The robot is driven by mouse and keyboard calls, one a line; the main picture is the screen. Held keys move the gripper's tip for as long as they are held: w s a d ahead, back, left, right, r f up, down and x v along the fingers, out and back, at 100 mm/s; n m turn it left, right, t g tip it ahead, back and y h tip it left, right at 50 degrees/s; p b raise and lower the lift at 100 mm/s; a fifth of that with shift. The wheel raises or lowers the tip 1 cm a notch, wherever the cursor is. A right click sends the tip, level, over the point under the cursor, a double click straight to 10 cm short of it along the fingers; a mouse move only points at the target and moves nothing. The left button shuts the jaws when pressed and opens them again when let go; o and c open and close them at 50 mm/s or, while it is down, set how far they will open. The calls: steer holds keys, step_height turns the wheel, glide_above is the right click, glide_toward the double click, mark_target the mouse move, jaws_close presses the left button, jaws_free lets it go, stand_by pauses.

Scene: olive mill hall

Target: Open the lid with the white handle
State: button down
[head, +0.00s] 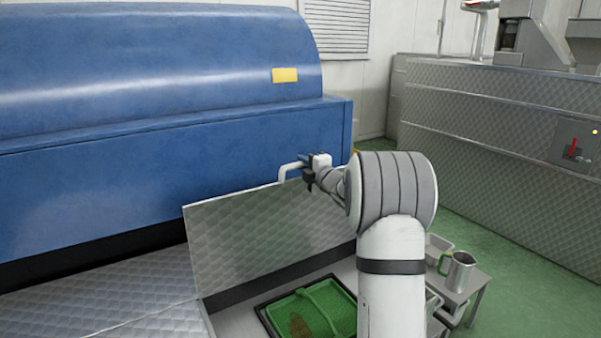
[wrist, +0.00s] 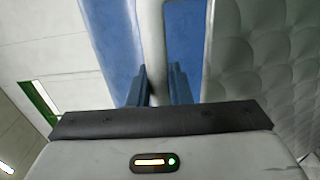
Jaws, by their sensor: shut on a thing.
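The lid (head: 265,235) is a quilted metal panel, tilted up steeply from its opening in front of the blue machine. Its white handle (head: 289,168) is at the lid's top edge. My gripper (head: 308,172) is at the handle, with my arm reaching in from the right. In the wrist view the white handle (wrist: 151,40) runs between the two dark fingers of my gripper (wrist: 153,85), which are shut on it. The quilted lid (wrist: 265,60) fills the right of that view. My arm hides part of the lid's right side and the opening.
Below the lid, a green mesh tray (head: 312,310) shows in the opening. A metal jug (head: 458,270) stands on a small table at right. The blue machine (head: 150,150) is close behind the lid. Green floor (head: 510,270) is clear between the table and a quilted cabinet (head: 480,120).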

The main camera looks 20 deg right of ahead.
steer(key=shift+t, duration=0.5)
steer(key=b+v, duration=0.4)
steer(key=shift+f, duration=0.35)
steer(key=shift+w, duration=0.1)
steer(key=c, duration=1.4)
jaws_free()
steer(key=shift+b+v, duration=0.35)
steer(key=shift+v, duration=3.5)
